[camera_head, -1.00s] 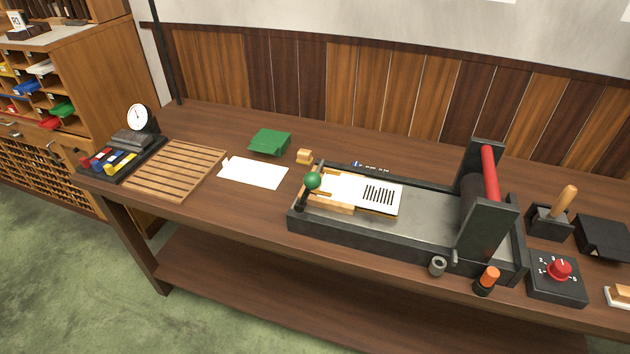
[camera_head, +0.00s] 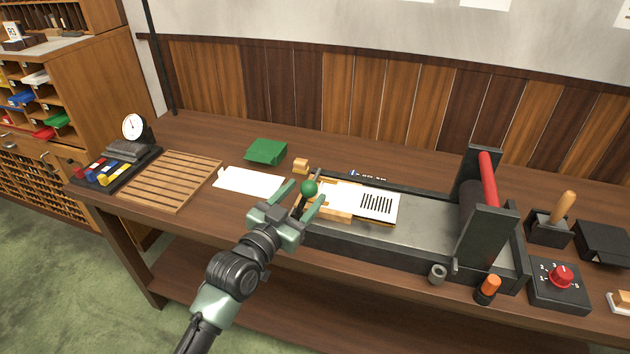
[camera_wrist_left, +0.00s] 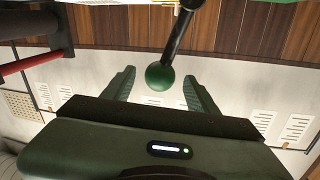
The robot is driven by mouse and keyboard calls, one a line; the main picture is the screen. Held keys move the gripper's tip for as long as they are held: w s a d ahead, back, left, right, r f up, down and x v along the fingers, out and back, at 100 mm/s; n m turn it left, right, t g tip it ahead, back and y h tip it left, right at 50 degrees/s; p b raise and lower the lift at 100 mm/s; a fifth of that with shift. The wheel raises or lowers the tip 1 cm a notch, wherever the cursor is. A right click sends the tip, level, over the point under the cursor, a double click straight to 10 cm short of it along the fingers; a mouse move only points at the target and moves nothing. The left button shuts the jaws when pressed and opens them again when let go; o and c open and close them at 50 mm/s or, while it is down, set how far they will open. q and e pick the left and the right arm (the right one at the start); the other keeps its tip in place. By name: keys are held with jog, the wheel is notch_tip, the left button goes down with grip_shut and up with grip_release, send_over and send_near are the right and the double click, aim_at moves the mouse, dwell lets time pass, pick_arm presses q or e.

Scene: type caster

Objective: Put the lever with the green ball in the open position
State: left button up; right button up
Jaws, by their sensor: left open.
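The lever's green ball (camera_head: 309,188) stands at the left end of the press bed (camera_head: 430,237) in the head view. Its dark rod is mostly hidden there by my left gripper (camera_head: 300,200). The gripper is open, with one finger on each side of the ball as seen from the head. In the left wrist view the green ball (camera_wrist_left: 160,76) is between the two fingertips (camera_wrist_left: 160,85), with space on both sides. The dark lever rod (camera_wrist_left: 178,35) runs from it toward the top of that view. My right gripper is in neither view.
A wooden block and white slotted plate (camera_head: 378,203) lie on the bed beside the lever. A roller with a red bar (camera_head: 488,180) stands to the right. White paper (camera_head: 250,180), a green piece (camera_head: 265,151) and a small wooden block (camera_head: 300,165) lie behind my left gripper.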

pick_arm(q)
jog(key=x, duration=0.6)
jog(key=shift+p, duration=0.3)
grip_shut()
